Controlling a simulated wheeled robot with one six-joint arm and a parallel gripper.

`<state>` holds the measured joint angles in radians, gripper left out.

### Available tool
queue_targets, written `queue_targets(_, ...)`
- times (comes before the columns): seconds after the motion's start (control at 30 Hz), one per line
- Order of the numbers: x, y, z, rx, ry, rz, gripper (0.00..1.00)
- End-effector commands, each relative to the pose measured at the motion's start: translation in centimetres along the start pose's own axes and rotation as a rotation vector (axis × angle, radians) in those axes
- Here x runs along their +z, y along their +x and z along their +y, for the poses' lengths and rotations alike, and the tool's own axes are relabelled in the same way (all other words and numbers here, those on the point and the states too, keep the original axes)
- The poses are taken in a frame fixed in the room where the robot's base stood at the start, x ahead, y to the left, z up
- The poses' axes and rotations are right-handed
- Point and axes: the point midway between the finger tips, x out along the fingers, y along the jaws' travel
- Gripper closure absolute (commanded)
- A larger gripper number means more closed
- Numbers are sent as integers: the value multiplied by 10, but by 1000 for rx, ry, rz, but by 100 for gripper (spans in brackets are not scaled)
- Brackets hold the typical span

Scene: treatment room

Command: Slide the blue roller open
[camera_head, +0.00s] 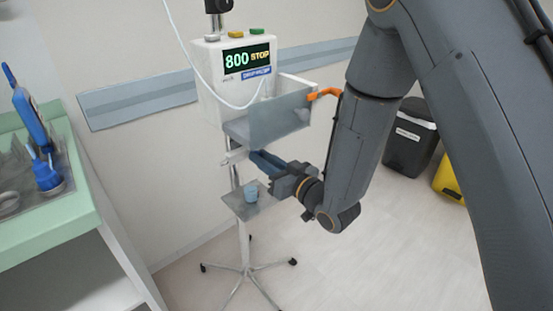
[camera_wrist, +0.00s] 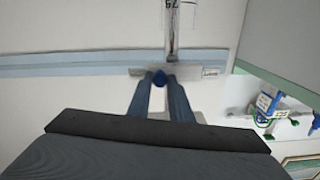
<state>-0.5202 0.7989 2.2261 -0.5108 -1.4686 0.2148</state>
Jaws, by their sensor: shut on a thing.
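In the wrist view, the blue roller (camera_wrist: 159,79) sits between the tips of my gripper (camera_wrist: 160,86), against a pale housing (camera_wrist: 138,71) on the pole (camera_wrist: 171,35). My gripper's two blue fingers are shut on the roller. In the head view, my gripper (camera_head: 256,158) reaches in from the right, just below the clear box on the pump stand. The white housing (camera_head: 234,157) shows just left of the fingertips. The roller is hidden there by the fingers. How far the roller has slid cannot be told.
The white pump (camera_head: 215,75) reads "800 STOP". A clear box (camera_head: 280,118) with an orange handle (camera_head: 326,93) hangs above my gripper. A small shelf (camera_head: 269,203) with a light blue cup (camera_head: 251,190) is below. A green-topped counter (camera_head: 70,200) stands left, bins (camera_head: 410,140) right.

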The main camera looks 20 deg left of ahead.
Motion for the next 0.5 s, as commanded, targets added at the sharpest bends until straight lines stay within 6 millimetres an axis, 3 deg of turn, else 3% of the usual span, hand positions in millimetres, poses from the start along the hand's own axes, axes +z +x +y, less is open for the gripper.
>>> queue_targets(0.27, -1, 0, 4, 10, 0, 2, 100)
queue_targets(0.3, -1, 0, 5, 10, 0, 2, 77)
queue_targets(0.4, -1, 1, 4, 8, 0, 2, 63)
queue_targets(0.5, -1, 1, 2, 5, 0, 1, 63)
